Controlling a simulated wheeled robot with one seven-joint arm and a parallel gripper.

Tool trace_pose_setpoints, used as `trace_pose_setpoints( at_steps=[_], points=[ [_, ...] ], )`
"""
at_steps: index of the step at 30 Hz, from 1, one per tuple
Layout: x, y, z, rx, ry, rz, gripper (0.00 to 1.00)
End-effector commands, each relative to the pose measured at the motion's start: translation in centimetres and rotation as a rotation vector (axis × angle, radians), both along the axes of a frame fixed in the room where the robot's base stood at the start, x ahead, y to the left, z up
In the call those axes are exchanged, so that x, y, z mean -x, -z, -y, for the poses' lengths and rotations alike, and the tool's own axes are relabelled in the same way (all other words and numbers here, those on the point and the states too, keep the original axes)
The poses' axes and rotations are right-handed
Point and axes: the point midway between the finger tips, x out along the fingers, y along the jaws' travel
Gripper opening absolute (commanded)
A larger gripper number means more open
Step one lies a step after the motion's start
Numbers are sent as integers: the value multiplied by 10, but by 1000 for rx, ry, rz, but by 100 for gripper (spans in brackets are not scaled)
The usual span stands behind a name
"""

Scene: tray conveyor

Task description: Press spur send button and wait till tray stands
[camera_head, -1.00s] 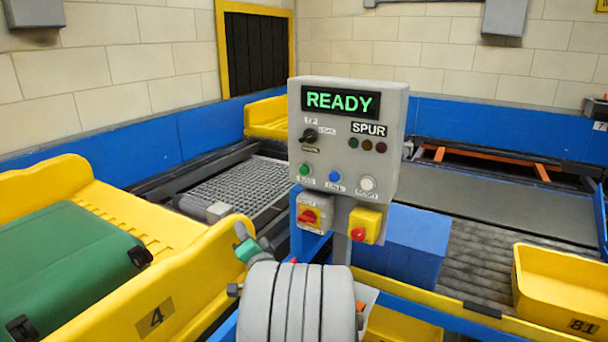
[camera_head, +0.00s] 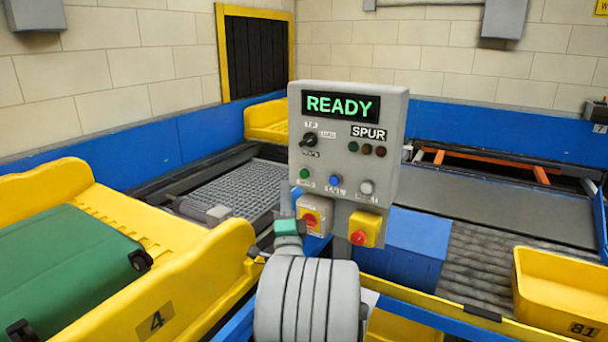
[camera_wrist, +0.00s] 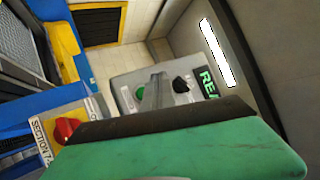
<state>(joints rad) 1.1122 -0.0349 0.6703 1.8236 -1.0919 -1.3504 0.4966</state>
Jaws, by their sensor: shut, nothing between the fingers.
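The grey control box (camera_head: 345,130) stands on a post in the middle and shows a green READY display (camera_head: 340,104). Under its SPUR label are three dim lamps. A green button (camera_head: 304,173), a blue button (camera_head: 335,180) and a white button (camera_head: 367,187) sit in its lower row; their small labels are blurred. My gripper (camera_head: 287,203) is shut and empty, pointing up just below and left of the green button. In the wrist view the grey fingers (camera_wrist: 155,92) stand beside the green button (camera_wrist: 140,93); contact cannot be told. Yellow tray 4 (camera_head: 190,290) holds a green suitcase (camera_head: 70,260) at left.
A red-knobbed switch (camera_head: 310,219) and a red stop button on a yellow box (camera_head: 364,229) hang below the panel, close to my gripper. A black selector (camera_head: 310,139) sits above the buttons. Yellow tray 81 (camera_head: 555,290) stands at right by a roller conveyor (camera_head: 480,260).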

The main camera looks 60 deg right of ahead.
Motion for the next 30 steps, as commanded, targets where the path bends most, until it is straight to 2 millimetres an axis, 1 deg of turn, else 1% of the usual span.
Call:
trace_pose_setpoints(
  at_steps=[1, 6, 12, 17, 30],
  points=[
    [-1, -1, 8, -2, 0, -1, 0],
    [-3, -1, 33, -2, 1, -1, 0],
    [-5, 0, 53, -1, -1, -1, 0],
    [-6, 0, 58, -1, -1, -1, 0],
    [-6, 0, 57, -1, -1, -1, 0]
  ],
)
